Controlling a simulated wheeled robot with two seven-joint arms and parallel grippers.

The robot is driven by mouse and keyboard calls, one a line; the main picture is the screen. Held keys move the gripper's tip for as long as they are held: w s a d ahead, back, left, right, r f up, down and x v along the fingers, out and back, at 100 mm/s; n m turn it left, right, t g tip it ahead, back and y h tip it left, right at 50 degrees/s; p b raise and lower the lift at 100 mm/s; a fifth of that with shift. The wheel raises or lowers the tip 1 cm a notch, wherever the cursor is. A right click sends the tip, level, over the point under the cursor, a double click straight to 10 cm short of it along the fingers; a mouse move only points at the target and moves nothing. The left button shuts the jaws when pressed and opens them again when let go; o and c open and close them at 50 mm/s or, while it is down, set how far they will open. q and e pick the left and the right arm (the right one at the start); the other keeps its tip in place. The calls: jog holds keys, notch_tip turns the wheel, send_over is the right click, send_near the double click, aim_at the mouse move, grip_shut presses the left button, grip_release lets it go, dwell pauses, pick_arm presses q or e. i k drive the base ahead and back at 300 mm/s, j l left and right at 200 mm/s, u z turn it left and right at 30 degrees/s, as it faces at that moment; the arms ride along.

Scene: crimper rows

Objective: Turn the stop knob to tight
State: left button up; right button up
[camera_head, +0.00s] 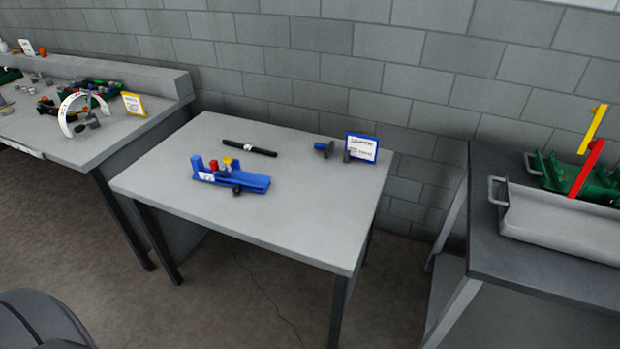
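A blue bench device (240,181) stands on the middle table. It carries a red part (213,165) and a yellow part (227,162) on top, and a small black round knob (237,190) on its front side. On the left table a white arc (64,112), like a dial scale, stands around a grey knob-like part (93,123). I cannot tell which of these is the stop knob, and no knob marking is readable at this size. Neither of my grippers is in view.
The middle table (285,228) also holds a black rod (249,149), a dark blue part (323,149) and a blue-framed sign (361,148). A yellow-framed sign (134,104) stands on the left table. A grey tray (560,225) sits on the right table. The middle table's front is clear.

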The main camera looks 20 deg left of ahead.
aim_at(238, 190)
jog(key=j+z, duration=0.55)
jog(key=j, duration=0.25)
jog(key=k+j+z, duration=0.15)
jog(key=j+z, duration=0.15)
jog(key=k+j+z, duration=0.1)
jog(key=j+z, duration=0.2)
jog(key=j, duration=0.15)
jog(key=k+j+z, duration=0.35)
jog(key=j+z, duration=0.2)
jog(key=j, duration=0.15)
